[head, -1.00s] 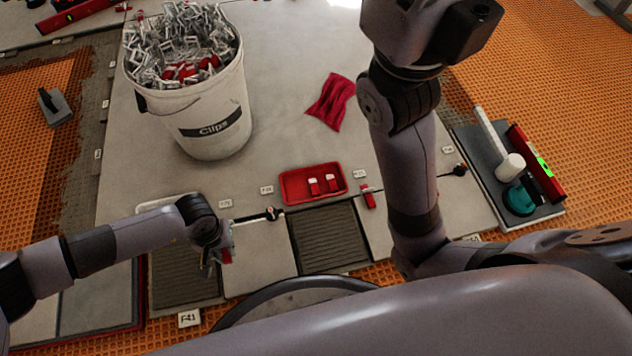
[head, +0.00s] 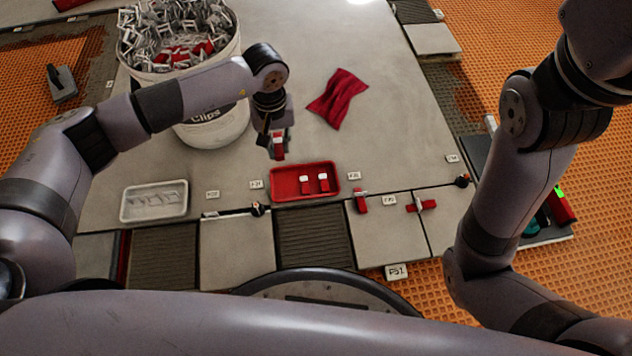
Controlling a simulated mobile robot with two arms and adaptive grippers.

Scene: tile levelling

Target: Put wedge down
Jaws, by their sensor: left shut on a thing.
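My left gripper (head: 277,135) is shut on a red wedge (head: 279,152) and points down. It holds the wedge just behind the back-left edge of a red tray (head: 288,193); I cannot tell how high above the floor. Two red wedges with pale ends (head: 314,184) lie in the tray's right half, and its left half looks empty. Another red wedge (head: 361,201) lies right of the tray, and a red piece (head: 421,205) sits across a tile joint further right. My right arm comes in at the right, but its gripper is outside the view.
A white bucket of clips (head: 217,129) stands behind my left forearm. A red cloth (head: 338,98) lies behind the tray. A white tray with clips (head: 154,215) lies at the left. Ribbed dark mortar beds (head: 314,236) lie between tiles in front.

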